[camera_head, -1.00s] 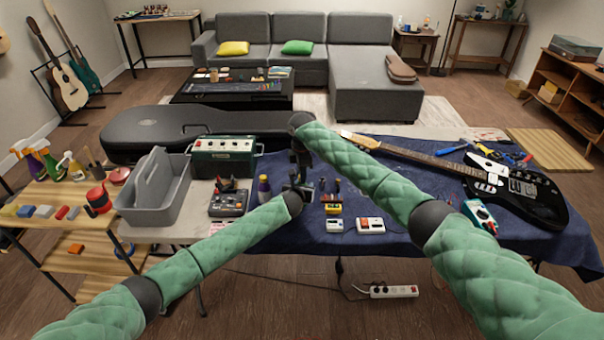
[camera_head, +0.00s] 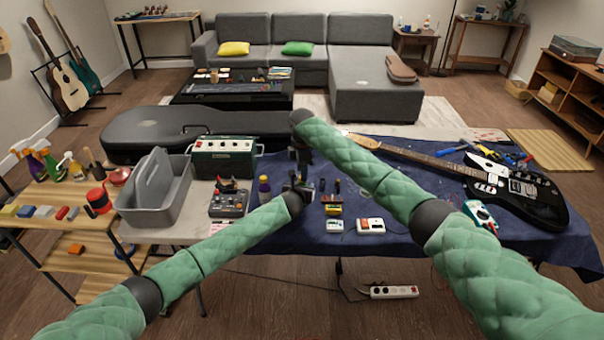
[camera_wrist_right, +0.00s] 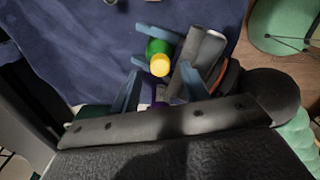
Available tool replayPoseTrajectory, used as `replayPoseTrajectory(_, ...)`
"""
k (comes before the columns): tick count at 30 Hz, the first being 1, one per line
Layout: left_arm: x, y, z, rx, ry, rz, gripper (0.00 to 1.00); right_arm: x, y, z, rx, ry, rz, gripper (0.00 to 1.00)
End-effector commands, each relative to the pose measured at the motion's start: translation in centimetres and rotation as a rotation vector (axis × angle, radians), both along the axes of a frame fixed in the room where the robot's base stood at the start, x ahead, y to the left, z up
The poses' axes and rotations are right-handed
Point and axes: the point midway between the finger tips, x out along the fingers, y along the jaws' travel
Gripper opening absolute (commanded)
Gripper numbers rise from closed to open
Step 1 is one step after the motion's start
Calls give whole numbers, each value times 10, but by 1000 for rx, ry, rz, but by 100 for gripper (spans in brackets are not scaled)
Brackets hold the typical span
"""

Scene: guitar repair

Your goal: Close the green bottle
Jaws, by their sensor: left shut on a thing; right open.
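The green bottle (camera_wrist_right: 156,47) shows in the right wrist view with a yellow top (camera_wrist_right: 160,66) facing the camera. I cannot tell whether the yellow part is seated fully. My left gripper (camera_wrist_right: 150,44) is shut on the green bottle, with its blue fingers on either side. In the head view the left gripper (camera_head: 302,187) is over the front of the cloth-covered table, below the right wrist. The bottle is hidden there.
A purple bottle (camera_head: 264,190) stands left of the left gripper. A pedal box (camera_head: 229,204), a grey caddy (camera_head: 157,207) and an amplifier (camera_head: 223,157) are further left.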

Motion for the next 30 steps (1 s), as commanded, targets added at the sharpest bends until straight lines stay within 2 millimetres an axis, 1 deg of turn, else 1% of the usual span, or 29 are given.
replayPoseTrajectory(3,0,0,0,0,0,0,0,0,0,15,0,0,1,45)
replayPoseTrajectory(6,0,0,0,0,0,0,0,0,0,24,0,-1,1,45)
replayPoseTrajectory(9,0,0,0,0,0,0,0,0,0,27,0,0,0,45)
replayPoseTrajectory(14,0,0,0,0,0,0,0,0,0,27,0,0,0,45)
replayPoseTrajectory(15,0,0,0,0,0,0,0,0,0,27,0,0,0,41)
replayPoseTrajectory(19,0,0,0,0,0,0,0,2,0,33,-1,-5,0,41)
replayPoseTrajectory(26,0,0,0,0,0,0,0,17,-14,61,-37,-45,7,41)
replayPoseTrajectory(27,0,0,0,0,0,0,0,17,-15,65,-42,-46,35,41)
replayPoseTrajectory(30,0,0,0,0,0,0,0,15,-14,64,-44,-38,139,41)
